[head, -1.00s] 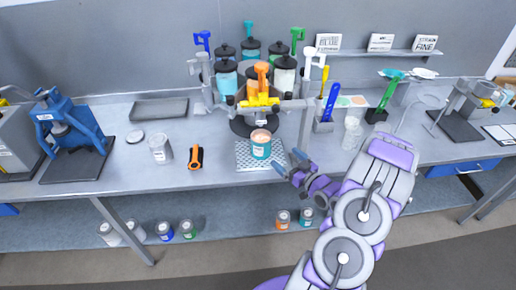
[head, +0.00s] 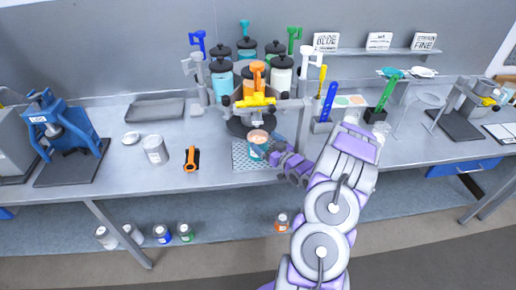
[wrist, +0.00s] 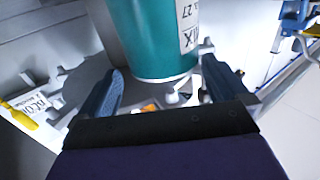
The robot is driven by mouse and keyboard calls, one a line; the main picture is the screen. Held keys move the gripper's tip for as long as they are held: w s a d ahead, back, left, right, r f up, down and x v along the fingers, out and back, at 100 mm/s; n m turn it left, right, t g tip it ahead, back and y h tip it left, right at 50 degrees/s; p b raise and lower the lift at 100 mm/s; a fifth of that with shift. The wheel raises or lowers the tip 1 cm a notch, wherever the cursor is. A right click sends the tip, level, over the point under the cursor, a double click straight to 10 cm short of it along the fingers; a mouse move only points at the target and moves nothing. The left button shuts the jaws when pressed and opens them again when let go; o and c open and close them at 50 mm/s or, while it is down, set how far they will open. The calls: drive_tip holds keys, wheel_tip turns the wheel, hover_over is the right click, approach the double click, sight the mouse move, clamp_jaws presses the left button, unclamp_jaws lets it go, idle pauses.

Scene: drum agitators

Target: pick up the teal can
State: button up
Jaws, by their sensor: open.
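The teal can (head: 257,144), with an orange-brown top and a white label, stands upright on a perforated plate (head: 242,160) at the front of the dispenser. My gripper (head: 268,148) is at the can's right side in the head view, and part of its jaws is hard to make out there. In the wrist view the teal can (wrist: 152,38) fills the upper middle. My open gripper (wrist: 164,72) has one blue finger on each side of it. I cannot tell whether either finger touches the can.
The dispenser (head: 262,100) with an orange lever and several jars stands right behind the can. A blue scoop (head: 329,102) stands in a holder to the right.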

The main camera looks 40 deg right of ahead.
sight(252, 132)
drive_tip(key=w, duration=0.4)
drive_tip(key=shift+w+a+f+b, duration=0.1)
drive_tip(key=shift+a+f+b, duration=0.1)
drive_tip(key=shift+b, duration=0.2)
drive_tip(key=shift+w+a+r, duration=0.1)
drive_tip(key=shift+w+a, duration=0.1)
drive_tip(key=shift+w, duration=0.1)
drive_tip(key=shift+d, duration=0.1)
drive_tip(key=shift+d, duration=0.25)
drive_tip(key=c, duration=0.4)
drive_tip(key=shift+a, duration=0.15)
drive_tip(key=c, duration=1.3)
drive_tip(key=shift+r, duration=0.2)
